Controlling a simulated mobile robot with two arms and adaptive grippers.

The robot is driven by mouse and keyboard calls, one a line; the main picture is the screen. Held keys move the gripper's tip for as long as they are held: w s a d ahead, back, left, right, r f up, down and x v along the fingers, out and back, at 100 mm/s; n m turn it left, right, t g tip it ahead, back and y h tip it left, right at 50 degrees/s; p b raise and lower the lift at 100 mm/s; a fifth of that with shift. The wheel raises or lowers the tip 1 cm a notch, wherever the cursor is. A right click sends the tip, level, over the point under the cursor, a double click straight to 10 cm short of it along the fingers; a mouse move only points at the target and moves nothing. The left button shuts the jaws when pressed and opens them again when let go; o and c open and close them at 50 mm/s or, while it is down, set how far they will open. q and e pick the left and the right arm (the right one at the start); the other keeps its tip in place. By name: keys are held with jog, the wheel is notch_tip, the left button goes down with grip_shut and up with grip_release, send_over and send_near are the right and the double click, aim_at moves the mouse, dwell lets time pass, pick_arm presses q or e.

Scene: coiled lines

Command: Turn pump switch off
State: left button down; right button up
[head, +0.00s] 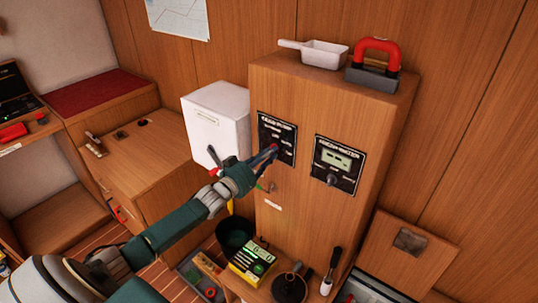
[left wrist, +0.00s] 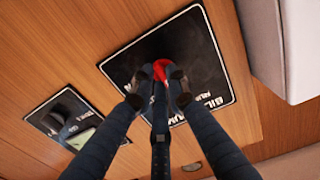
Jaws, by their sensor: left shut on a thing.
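The pump panel (head: 284,131) is a black plate with white lettering on the front of a tall wooden cabinet, left of a second panel. My left gripper (head: 269,154) reaches it from the left and covers its lower part. In the left wrist view the panel (left wrist: 215,85) shows close up, with a red switch part (left wrist: 160,69) at its middle. The fingers of my left gripper (left wrist: 158,92) are closed around that switch. Most of the switch and its exact setting are hidden by the fingers. My right gripper is in neither view.
A second black panel (head: 337,178) with a display and knob is to the right. A white box (head: 215,108) is on the wall just left of the cabinet. A white scoop (head: 323,54) and a red-handled thing (head: 378,50) stand on top of the cabinet.

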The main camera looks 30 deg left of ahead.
pick_arm(q)
jog(key=shift+f, duration=0.1)
jog(key=c, duration=1.7)
grip_release()
jog(key=s, duration=0.8)
jog(key=s+a, duration=0.1)
jog(key=s, duration=0.3)
